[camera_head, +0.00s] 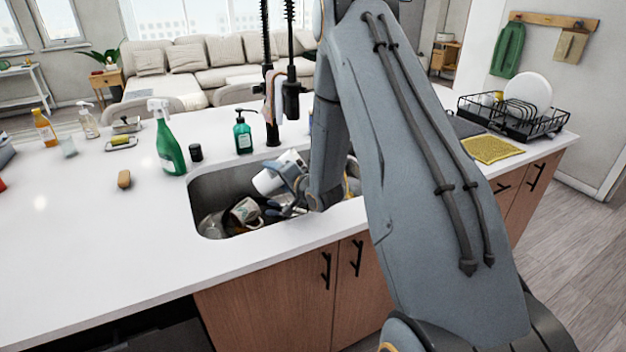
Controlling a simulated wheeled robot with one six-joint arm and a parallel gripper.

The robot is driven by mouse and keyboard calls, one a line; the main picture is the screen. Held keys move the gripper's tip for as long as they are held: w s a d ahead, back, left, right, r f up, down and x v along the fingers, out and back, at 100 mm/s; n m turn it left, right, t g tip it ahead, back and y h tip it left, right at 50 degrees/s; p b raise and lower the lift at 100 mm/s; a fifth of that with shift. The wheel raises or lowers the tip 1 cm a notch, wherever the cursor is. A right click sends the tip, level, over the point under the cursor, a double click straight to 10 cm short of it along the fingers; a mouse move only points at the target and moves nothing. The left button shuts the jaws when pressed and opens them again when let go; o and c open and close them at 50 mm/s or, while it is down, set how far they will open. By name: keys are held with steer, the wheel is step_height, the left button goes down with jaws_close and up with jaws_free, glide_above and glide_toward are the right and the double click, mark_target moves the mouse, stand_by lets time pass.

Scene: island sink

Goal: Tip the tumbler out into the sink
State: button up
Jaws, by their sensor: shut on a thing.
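My gripper (290,176) is shut on a white tumbler (268,182) over the sink (203,190). The tumbler is strongly tilted, with one end pointing down and left into the basin. Its mouth and anything inside it cannot be made out. My wrist and arm hide the right part of the sink.
The basin holds a patterned mug (245,211), a clear glass (211,224) and other dishes. A green spray bottle (169,145), a dark jar (196,153) and a teal soap bottle (242,134) stand behind it. A black faucet (270,105) rises at the back.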

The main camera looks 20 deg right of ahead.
steer(key=shift+r, duration=0.25)
stand_by(0.3)
steer(key=shift+m+y, duration=0.5)
steer(key=shift+m, duration=0.3)
stand_by(1.7)
steer(key=shift+d+r+m+t, duration=0.5)
steer(key=shift+d+r+m, duration=0.2)
steer(key=shift+d+r, duration=0.1)
stand_by(2.0)
steer(key=shift+s+d+m+t+y, duration=0.1)
steer(key=shift+d+m+t+y, duration=0.2)
steer(key=shift+m+y, duration=0.3)
stand_by(1.5)
